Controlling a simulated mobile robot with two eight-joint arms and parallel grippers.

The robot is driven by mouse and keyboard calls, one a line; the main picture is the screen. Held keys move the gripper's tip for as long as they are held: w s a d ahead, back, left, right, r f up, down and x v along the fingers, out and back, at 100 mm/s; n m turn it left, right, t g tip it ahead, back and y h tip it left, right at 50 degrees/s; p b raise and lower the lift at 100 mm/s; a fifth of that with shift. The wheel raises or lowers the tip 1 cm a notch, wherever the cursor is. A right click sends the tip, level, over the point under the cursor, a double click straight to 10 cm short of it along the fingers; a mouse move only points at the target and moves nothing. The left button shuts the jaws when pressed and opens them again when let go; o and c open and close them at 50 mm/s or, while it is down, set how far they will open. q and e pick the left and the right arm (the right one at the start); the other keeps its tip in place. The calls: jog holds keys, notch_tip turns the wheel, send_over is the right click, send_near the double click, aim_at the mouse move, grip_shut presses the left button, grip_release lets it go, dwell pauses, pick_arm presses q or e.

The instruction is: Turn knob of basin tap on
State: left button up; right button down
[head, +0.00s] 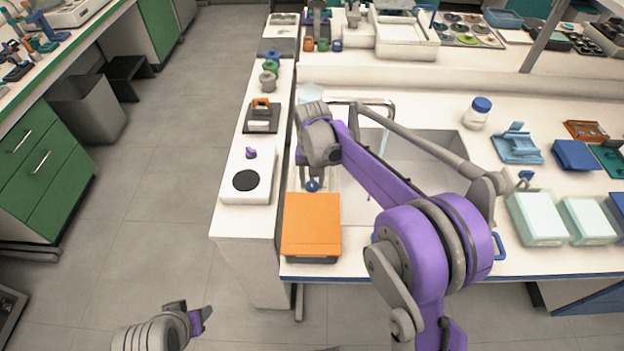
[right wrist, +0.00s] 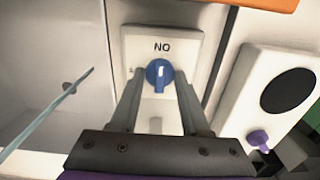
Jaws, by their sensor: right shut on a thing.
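The blue tap knob (right wrist: 159,74) sits on a white plate (right wrist: 190,45) lettered "NO" from this side, as if "ON" were upside down. Its white mark points toward the bottom of the right wrist picture. My right gripper (right wrist: 158,82) is shut on the knob, one finger on each side. In the head view the knob (head: 312,185) shows below my right wrist, beside the basin (head: 425,150). A thin pale-blue streak (right wrist: 45,115) crosses the basin in the right wrist view and looks like water. My left gripper (head: 192,318) hangs over the floor, away from the counter; its opening is unclear.
An orange-topped box (head: 311,225) lies just in front of the knob. A white device with a black disc (head: 246,180) stands left of it. Pale lidded boxes (head: 537,216) and a blue-capped jar (head: 477,112) stand right of the basin.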

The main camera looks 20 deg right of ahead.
aim_at(312, 182)
jog(key=shift+c, duration=1.9)
grip_release()
notch_tip(312, 182, up, 11)
jog(key=p, duration=0.1)
jog(key=shift+f, duration=0.1)
